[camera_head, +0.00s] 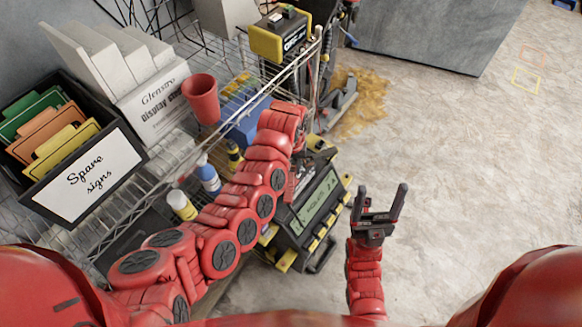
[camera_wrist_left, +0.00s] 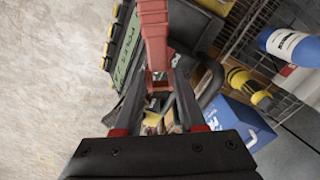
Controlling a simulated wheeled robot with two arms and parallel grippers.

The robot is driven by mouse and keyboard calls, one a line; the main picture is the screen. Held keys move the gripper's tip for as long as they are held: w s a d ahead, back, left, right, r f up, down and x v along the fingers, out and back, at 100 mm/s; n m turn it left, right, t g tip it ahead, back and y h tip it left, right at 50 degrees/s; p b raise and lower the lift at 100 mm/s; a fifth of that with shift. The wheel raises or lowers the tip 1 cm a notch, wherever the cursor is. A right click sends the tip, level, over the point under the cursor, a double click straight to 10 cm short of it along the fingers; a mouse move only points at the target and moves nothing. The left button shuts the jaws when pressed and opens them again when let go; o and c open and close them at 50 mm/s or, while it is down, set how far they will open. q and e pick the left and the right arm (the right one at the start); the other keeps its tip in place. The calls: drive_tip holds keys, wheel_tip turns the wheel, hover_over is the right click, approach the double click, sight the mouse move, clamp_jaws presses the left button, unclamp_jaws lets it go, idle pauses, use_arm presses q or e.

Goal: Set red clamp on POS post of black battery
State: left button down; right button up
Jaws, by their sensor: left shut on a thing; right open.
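My left gripper (camera_wrist_left: 158,85) is shut on the red clamp (camera_wrist_left: 154,28), whose long red body stands up between the fingers in the left wrist view. In the head view my left arm reaches across the wire rack and hides most of this gripper and the clamp. A black box with yellow corners and a green panel (camera_head: 319,207) stands beside and below the arm's end; part of it also shows in the wrist view (camera_wrist_left: 126,52). I cannot tell a black battery or its POS post for certain. My right gripper (camera_head: 383,190) is open and empty, over bare floor.
The wire rack holds a black bin of spare signs (camera_head: 85,185), a white display box (camera_head: 150,105), a red cup (camera_head: 202,97) and a yellow-black device (camera_head: 281,38). Bottles (camera_head: 208,178) sit lower. A grey block (camera_head: 440,30) stands behind.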

sight(291, 174)
use_arm(q)
drive_tip(key=shift+f, duration=0.2)
drive_tip(key=shift+f+b, duration=1.25)
drive_tip(key=shift+f, duration=0.6)
drive_tip(key=shift+f+b, duration=0.85)
drive_tip(key=shift+f, duration=0.5)
drive_tip(key=shift+c, duration=2.1)
unclamp_jaws()
drive_tip(key=shift+r, duration=0.1)
